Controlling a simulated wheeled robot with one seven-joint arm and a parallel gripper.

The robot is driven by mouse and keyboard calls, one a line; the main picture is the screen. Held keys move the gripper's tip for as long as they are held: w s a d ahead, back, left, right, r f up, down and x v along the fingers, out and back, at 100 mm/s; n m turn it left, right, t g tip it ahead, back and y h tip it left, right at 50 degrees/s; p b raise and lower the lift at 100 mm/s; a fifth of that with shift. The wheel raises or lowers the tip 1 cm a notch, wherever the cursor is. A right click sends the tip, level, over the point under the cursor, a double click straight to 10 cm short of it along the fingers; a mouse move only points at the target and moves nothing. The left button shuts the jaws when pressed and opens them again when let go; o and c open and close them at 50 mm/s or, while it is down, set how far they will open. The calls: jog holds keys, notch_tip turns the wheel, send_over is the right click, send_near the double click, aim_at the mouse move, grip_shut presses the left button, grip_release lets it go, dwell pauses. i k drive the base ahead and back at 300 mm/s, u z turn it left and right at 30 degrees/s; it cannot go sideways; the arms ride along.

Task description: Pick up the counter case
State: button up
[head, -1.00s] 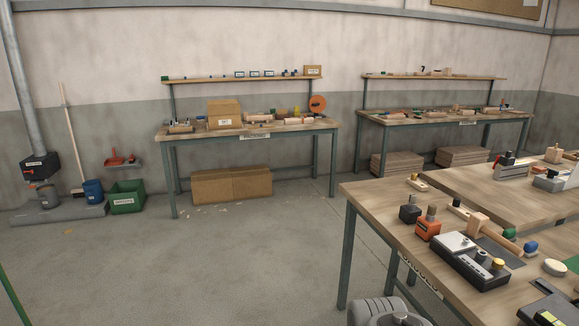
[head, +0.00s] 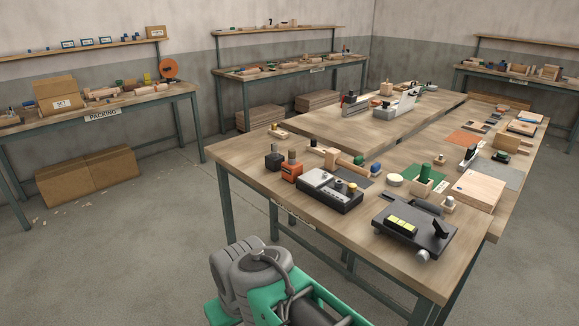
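I cannot tell for sure which item is the counter case. A grey-topped black case (head: 330,191) with small knobs lies near the front left of the near workbench (head: 250,195). To its right, a dark unit (head: 414,226) with a row of yellow-green squares lies by the front edge. An orange block (head: 291,172) with a dark knob stands left of the grey-topped case. My gripper is not in view; only grey and green parts of my own arm show at the bottom, below the bench's front edge.
Around these lie a wooden mallet (head: 336,157), a green-topped piece (head: 425,182) and a light wooden block (head: 474,190). Vise-like metal tools (head: 397,104) stand farther back. A packing bench (head: 100,115) is at the left.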

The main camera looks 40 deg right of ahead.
aim_at(291, 169)
jog(key=u, duration=0.25)
jog(key=i, duration=1.9)
jog(key=z, duration=0.25)
